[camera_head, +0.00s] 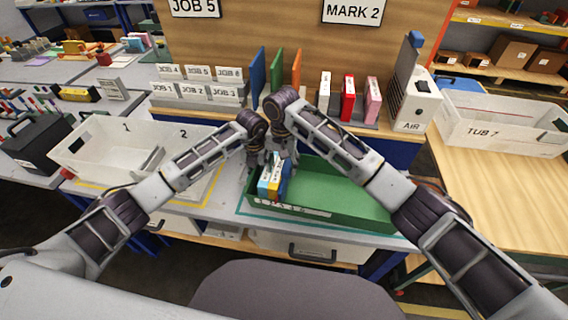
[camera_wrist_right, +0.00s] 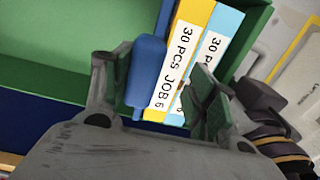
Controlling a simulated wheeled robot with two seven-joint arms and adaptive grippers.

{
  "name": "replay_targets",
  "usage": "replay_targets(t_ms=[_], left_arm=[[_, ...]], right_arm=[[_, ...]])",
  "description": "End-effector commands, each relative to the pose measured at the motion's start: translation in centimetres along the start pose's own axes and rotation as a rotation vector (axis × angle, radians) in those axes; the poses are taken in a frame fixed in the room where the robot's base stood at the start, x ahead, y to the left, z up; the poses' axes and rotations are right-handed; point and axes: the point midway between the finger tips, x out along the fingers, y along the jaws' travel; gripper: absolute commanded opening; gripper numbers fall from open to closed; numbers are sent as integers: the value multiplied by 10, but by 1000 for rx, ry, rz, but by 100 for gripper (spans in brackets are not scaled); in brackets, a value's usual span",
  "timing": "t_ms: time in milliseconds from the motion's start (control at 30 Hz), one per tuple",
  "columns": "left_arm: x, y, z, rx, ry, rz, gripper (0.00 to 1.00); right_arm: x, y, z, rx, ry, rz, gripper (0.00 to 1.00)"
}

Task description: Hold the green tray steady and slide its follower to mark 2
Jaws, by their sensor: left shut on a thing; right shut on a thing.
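The green tray (camera_head: 345,192) sits on the grey bench, with a pale strip (camera_head: 290,209) on its front wall; marks on the strip are too small to read. Yellow and light blue boxes labelled "30 PCS JOB 6" (camera_wrist_right: 192,60) stand at its left end. The blue follower handle (camera_wrist_right: 147,72) is beside them.
A white bin (camera_head: 95,150) is left and tub 7 (camera_head: 500,122) right. The tray's right part is empty.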

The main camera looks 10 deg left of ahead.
Motion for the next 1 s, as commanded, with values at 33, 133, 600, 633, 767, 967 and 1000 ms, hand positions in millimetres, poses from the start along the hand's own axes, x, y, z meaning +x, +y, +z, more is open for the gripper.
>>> replay_targets(t_ms=[33,133,600,633,767,967,1000], left_arm=[[1,-6,-1,6,1,-7,0],[1,-5,-1,5,1,-6,0],[1,-3,0,3,0,-4,0],[1,-3,0,3,0,-3,0],[1,-2,0,2,0,-2,0],[1,0,0,0,1,1,0],[1,0,0,-1,1,1,0]], right_arm=[[-4,-6,2,-10,4,-14,48],[-5,-6,2,-10,5,-15,48],[-6,-2,0,-10,8,-14,48],[-6,0,0,-9,8,-14,48],[-5,8,-1,-7,8,-11,48],[-4,26,-2,-3,7,-7,48],[-3,30,-2,-3,6,-6,48]])
